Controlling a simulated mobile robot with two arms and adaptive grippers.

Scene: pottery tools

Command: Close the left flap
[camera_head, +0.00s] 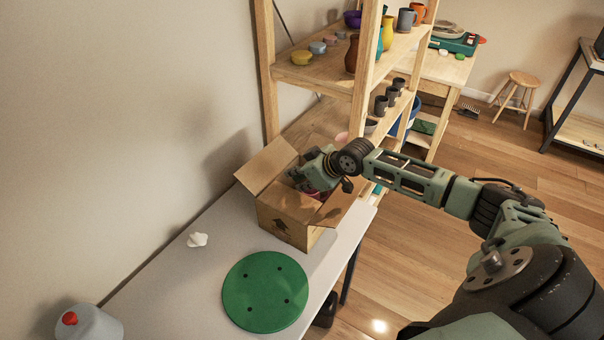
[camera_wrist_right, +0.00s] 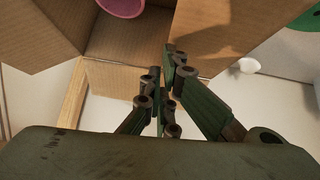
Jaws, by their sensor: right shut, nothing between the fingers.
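An open cardboard box (camera_head: 285,222) stands on the white table. Its left flap (camera_head: 264,164) sticks up and outward on the wall side, and its right flap (camera_head: 338,207) slants outward on the opposite side. My right gripper (camera_head: 312,183) is over the box opening and hides part of it. In the right wrist view its fingers (camera_wrist_right: 170,70) are together and empty, close to a large cardboard panel (camera_wrist_right: 218,35); I cannot tell whether they touch it. A pink item (camera_head: 312,194) shows in the box, and also at the top of the wrist view (camera_wrist_right: 122,7). My left gripper is out of view.
A green disc (camera_head: 265,292) and a small white object (camera_head: 197,240) lie on the table (camera_head: 190,285) in front of the box. A bottle with a red top (camera_head: 88,324) is at the lower left. A wooden shelf (camera_head: 365,70) with pottery stands behind the box.

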